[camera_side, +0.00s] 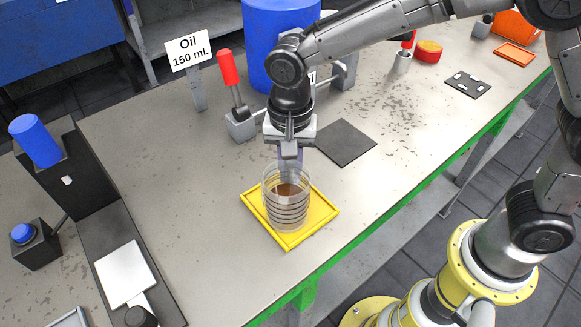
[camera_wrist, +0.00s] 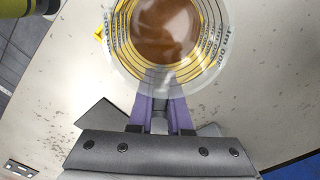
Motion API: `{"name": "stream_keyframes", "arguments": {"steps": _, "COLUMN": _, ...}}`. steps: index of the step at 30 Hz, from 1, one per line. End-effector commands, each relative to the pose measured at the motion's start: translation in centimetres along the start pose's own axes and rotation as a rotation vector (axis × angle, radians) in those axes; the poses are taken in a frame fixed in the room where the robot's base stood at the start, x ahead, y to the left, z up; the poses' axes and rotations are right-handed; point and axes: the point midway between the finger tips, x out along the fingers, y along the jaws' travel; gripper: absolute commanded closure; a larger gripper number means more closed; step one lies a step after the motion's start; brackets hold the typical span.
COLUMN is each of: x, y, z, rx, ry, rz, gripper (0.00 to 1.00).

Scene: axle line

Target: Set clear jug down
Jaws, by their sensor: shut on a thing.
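The clear jug (camera_side: 287,205) has dark measuring rings and brown liquid in it. In the side view it stands upright over the yellow tray (camera_side: 327,213); I cannot tell whether its base touches the tray. My gripper (camera_side: 289,165) comes from above and behind and is shut on the jug's near-arm side. In the wrist view the purple fingers (camera_wrist: 161,100) meet the rim side of the jug (camera_wrist: 115,50), and the brown liquid shows inside. The fingertips are partly hidden by the jug wall.
A dark square mat (camera_side: 346,142) lies behind the tray. A sign (camera_side: 188,53) reads "Oil 150 mL". A blue drum (camera_side: 262,40) and a red-handled clamp (camera_side: 229,70) stand behind. A black stand with a white plate (camera_side: 124,273) is at left. The bench's green edge (camera_side: 420,190) is at right.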

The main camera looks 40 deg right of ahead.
Motion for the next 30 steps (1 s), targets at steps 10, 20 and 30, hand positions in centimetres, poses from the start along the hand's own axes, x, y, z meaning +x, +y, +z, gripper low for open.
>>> {"name": "stream_keyframes", "arguments": {"steps": 10, "x": 0.3, "y": 0.0, "z": 0.0, "rx": 0.000, "ry": 0.000, "rz": 0.001, "gripper": 0.74}}
{"name": "stream_keyframes", "arguments": {"steps": 20, "x": 0.2, "y": 0.0, "z": 0.0, "rx": 0.000, "ry": 0.000, "rz": 0.001, "gripper": 0.53}}
{"name": "stream_keyframes", "arguments": {"steps": 30, "x": -2.8, "y": -0.1, "z": 0.0, "rx": 0.000, "ry": 0.001, "rz": -0.005, "gripper": 0.53}}
